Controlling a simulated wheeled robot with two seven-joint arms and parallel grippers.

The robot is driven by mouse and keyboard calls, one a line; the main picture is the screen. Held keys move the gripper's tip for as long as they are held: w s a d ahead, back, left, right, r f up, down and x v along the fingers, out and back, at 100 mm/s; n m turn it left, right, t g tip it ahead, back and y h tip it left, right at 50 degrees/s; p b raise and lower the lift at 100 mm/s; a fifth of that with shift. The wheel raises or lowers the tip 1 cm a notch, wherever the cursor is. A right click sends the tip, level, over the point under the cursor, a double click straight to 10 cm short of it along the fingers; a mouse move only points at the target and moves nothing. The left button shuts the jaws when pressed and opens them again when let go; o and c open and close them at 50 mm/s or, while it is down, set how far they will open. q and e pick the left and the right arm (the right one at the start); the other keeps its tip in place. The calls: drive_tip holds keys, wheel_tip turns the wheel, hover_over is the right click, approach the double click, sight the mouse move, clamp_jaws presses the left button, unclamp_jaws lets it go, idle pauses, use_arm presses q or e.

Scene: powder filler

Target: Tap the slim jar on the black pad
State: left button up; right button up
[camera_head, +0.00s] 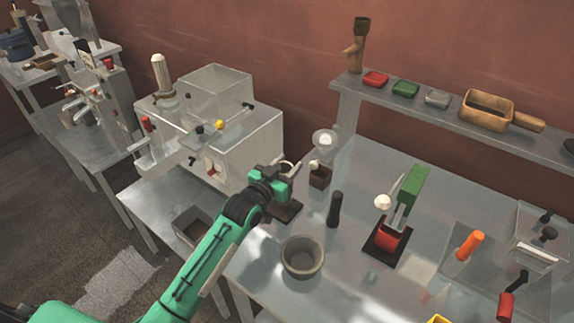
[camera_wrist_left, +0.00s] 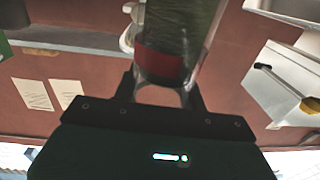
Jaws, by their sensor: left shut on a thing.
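My left gripper (camera_head: 283,183) is shut on the slim jar, just above the black pad (camera_head: 289,211). In the left wrist view the slim jar (camera_wrist_left: 180,35) is clear, with dark green in its upper part and a reddish band lower down. It stands between the two fingers of the left gripper (camera_wrist_left: 168,92). In the head view the gripper mostly hides the jar. Whether the jar touches the pad cannot be told. My right gripper is not in view.
A grey bowl (camera_head: 303,260) and a black upright cylinder (camera_head: 334,208) stand near the pad. A white filler machine (camera_head: 235,140) is close on the left. A green-handled press (camera_head: 411,190) stands to the right. A shelf (camera_head: 440,115) runs along the back wall.

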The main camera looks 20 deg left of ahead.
use_arm(q)
drive_tip(key=shift+s+f, duration=0.1)
drive_tip(key=shift+f, duration=0.15)
drive_tip(key=shift+f+b, duration=0.35)
drive_tip(key=shift+f, duration=0.1)
drive_tip(key=shift+f+b, duration=0.45)
drive_tip(key=shift+f, duration=0.35)
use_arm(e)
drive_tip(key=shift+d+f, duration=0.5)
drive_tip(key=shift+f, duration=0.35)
use_arm(q)
drive_tip(key=shift+r, duration=0.1)
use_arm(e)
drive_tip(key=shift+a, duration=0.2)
